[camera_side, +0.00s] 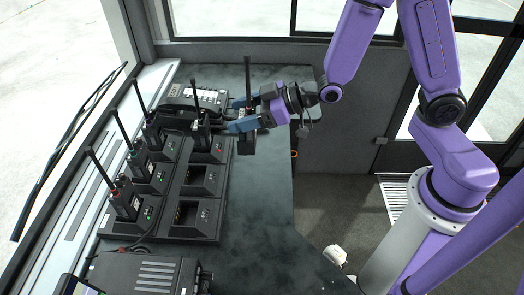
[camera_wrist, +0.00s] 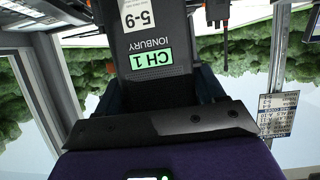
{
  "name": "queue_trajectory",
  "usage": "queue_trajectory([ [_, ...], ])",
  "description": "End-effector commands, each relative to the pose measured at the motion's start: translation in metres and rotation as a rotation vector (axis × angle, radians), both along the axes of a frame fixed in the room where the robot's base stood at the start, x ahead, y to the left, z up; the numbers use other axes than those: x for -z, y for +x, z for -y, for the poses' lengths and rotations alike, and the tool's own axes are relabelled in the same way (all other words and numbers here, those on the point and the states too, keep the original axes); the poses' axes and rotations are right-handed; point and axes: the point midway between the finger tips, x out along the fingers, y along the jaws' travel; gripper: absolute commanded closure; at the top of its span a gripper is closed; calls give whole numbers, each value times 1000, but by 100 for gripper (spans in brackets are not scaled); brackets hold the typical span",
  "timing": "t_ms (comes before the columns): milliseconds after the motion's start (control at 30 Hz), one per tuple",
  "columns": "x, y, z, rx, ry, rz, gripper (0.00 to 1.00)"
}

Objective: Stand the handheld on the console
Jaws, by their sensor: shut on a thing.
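My gripper (camera_side: 240,115) is shut on a dark handheld radio (camera_side: 246,143) in the side view. The radio is roughly upright, its thin antenna pointing up, and its body is partly hidden by the blue fingers. It is above or beside the console top (camera_side: 262,205), right of the charger rack; I cannot tell whether its base touches. In the wrist view the held handheld (camera_wrist: 155,35) fills the upper middle, with an upside-down green "CH 1" label and a white "5-9" label. The console is a dark grey desk along the window.
A charger rack (camera_side: 160,231) stands left of my gripper. Several radios with tall antennas stand in its left column. Another radio (camera_side: 201,132) stands at the back of its right column; the nearer right bays look empty. A desk phone (camera_side: 205,97) lies behind. The console's right front is clear.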

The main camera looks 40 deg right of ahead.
Motion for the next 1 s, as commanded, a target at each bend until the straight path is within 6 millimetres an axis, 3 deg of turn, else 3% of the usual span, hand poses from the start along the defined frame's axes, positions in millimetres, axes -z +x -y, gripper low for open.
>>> queue_trajectory([
  [33, 7, 10, 17, 11, -3, -3, 71],
  [200, 27, 28, 60, 4, 3, -10, 71],
  [400, 41, 33, 93, -8, 20, -23, 71],
  [567, 50, 34, 101, -13, 28, -29, 71],
  [800, 78, 33, 101, -14, 26, -30, 71],
  [1000, 89, 34, 100, -14, 27, -27, 71],
])
